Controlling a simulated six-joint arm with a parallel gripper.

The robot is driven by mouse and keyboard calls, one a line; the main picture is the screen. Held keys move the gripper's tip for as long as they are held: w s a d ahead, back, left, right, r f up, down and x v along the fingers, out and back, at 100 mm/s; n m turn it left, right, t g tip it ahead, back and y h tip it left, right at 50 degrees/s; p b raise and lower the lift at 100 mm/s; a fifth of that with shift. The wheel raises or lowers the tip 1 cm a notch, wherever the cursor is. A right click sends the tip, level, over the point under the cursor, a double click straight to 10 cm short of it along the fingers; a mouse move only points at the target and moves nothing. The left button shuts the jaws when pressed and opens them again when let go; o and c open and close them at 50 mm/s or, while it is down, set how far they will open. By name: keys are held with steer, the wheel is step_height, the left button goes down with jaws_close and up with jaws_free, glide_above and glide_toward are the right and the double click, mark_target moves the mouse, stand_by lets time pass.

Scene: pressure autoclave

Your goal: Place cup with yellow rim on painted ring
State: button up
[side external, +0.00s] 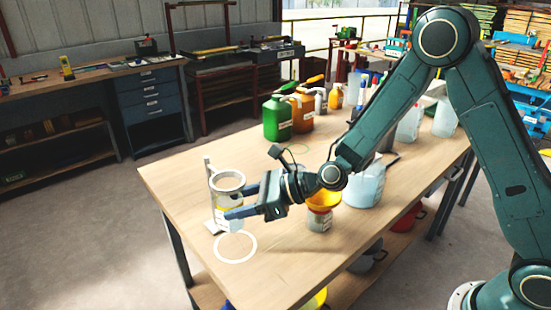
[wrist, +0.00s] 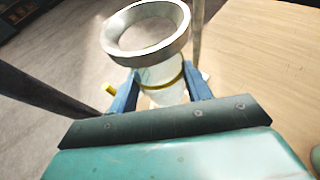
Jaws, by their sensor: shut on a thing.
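The cup with the yellow rim (wrist: 163,88) is pale and translucent, with a yellow band. It sits between the two blue fingers of my gripper (wrist: 160,76), which is shut on it. In the side view my gripper (side external: 238,203) is low over the table's near-left corner, and the cup (side external: 223,205) is mostly hidden by the fingers and a metal ring. The painted ring (side external: 235,261) is a white circle on the tabletop, just in front of the gripper and below it in the picture. I cannot tell the cup's exact height above the table.
A stand's metal ring (side external: 228,173) is just above the cup; it also shows in the wrist view (wrist: 147,47). Its upright post (side external: 209,178) is to the left. A jar with a yellow funnel (side external: 320,215) and jugs (side external: 277,118) stand farther right and back on the table (side external: 165,178).

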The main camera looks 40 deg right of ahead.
steer(key=shift+f, duration=1.7)
steer(key=shift+f, duration=1.8)
steer(key=shift+f, duration=0.15)
steer(key=o, duration=1)
steer(key=shift+o, duration=0.2)
steer(key=shift+r, duration=0.2)
